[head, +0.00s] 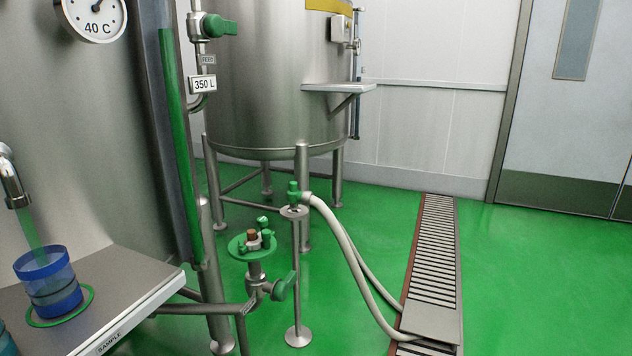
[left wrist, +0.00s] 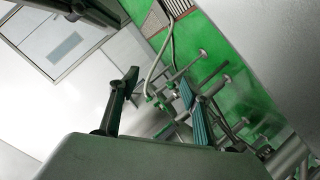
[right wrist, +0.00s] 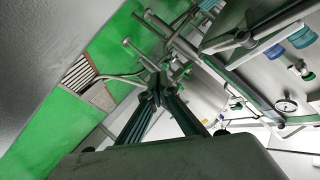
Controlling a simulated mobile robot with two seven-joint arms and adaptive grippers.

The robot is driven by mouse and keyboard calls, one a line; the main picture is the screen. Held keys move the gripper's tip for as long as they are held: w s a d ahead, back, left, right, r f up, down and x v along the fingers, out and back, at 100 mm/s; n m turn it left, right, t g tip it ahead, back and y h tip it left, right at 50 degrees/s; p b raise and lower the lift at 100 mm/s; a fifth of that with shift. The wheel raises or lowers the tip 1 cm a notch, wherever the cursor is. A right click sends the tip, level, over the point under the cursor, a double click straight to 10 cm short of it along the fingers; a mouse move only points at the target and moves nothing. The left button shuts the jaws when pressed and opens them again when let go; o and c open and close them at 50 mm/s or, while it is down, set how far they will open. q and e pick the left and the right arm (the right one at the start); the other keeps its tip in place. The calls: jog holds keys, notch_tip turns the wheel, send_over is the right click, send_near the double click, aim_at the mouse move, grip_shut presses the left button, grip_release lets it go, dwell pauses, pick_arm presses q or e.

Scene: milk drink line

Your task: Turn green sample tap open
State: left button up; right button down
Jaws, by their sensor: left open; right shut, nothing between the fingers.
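A metal spout (head: 12,180) sticks in at the left edge of the head view, above a shelf (head: 140,262) marked SAMPLE. A see-through green band (head: 30,228) runs from its mouth down to a blue cup (head: 48,285). I cannot tell whether the band is liquid, and no handle of this tap shows clearly. The cup stands upright inside a green ring on the shelf. Neither gripper shows in the head view. My left gripper (left wrist: 160,95) is open and empty. My right gripper (right wrist: 157,90) is shut and empty, apart from the shelf and cups.
A green-handled valve (head: 217,26) sits on the pipe labelled FEED. A stand with a green disc (head: 236,246) has another green handle (head: 284,287). A hose (head: 350,255) runs to the floor drain (head: 432,230). A 40 C gauge (head: 92,16) is upper left. Green floor at right is clear.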

pick_arm(q)
jog(key=w+a+r+m+p, duration=0.2)
jog(key=a+r+m+p, duration=0.35)
jog(key=p, duration=1.05)
pick_arm(e)
jog(key=w+d+r+n, duration=0.2)
jog(key=d+r+n, duration=0.4)
pick_arm(q)
jog(key=s+a+f+m+g+y+p, duration=0.1)
jog(key=s+a+m+g+y+p, duration=0.1)
jog(key=a+p, duration=0.6)
jog(key=shift+s+f+y, duration=0.15)
jog(key=shift+s+y, duration=0.35)
jog(key=shift+s, duration=0.05)
pick_arm(e)
jog(key=s+d+f+n+g+h, duration=0.1)
jog(key=s+d+n+g+h, duration=0.1)
jog(key=d, duration=0.5)
jog(key=shift+s+d+f+h, duration=0.4)
jog(key=shift+s+h, duration=0.1)
jog(key=shift+s, duration=0.05)
